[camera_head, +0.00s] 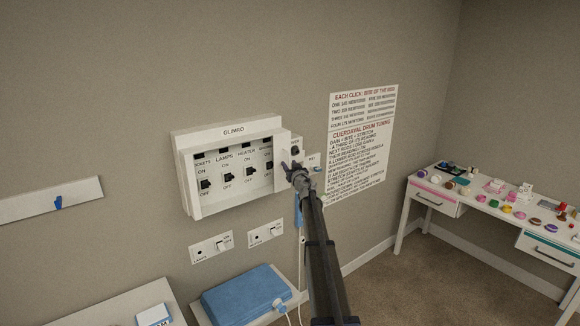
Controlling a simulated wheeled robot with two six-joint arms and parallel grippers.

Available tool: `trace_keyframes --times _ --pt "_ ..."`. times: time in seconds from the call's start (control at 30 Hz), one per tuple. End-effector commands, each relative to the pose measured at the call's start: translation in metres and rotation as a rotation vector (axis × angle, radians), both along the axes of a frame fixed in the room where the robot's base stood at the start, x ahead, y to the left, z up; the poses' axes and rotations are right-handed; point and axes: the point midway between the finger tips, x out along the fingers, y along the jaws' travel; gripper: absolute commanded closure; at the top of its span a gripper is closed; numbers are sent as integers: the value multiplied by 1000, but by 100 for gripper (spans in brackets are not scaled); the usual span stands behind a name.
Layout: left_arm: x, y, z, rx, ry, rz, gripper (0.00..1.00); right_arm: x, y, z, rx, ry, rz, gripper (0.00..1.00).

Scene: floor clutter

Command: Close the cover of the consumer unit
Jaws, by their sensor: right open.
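The consumer unit (183,160) is a white box on the wall, labelled "GLINRO". Its front is open, showing a row of black switches with ON and OFF marks. A white panel (283,146) stands out at its right end; it looks like the cover, though its hinge is hidden. My right gripper (297,168) is open at the unit's right end, in front of or beside this panel. I cannot tell whether it touches it. The gripper and arm hide part of the unit's right end. My left gripper is out of view.
A printed poster (362,135) hangs right of the unit. Two small switch plates (212,247) (265,233) are below it. A blue case (240,296) lies on a low surface underneath. A white desk (480,212) with small items stands at right. A white rail (30,203) is at left.

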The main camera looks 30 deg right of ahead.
Motion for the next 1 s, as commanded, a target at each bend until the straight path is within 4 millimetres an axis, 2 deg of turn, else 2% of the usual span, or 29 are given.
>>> trace_keyframes --times 0.17,0.5,0.63,1.0 --pt "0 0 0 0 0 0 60 -17 6 0 0 0 0 55" --pt "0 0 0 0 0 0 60 -68 22 0 0 0 -2 55" --pt "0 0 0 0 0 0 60 -74 23 0 0 0 -1 55" --pt "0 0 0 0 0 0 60 -72 22 0 0 0 -1 55"
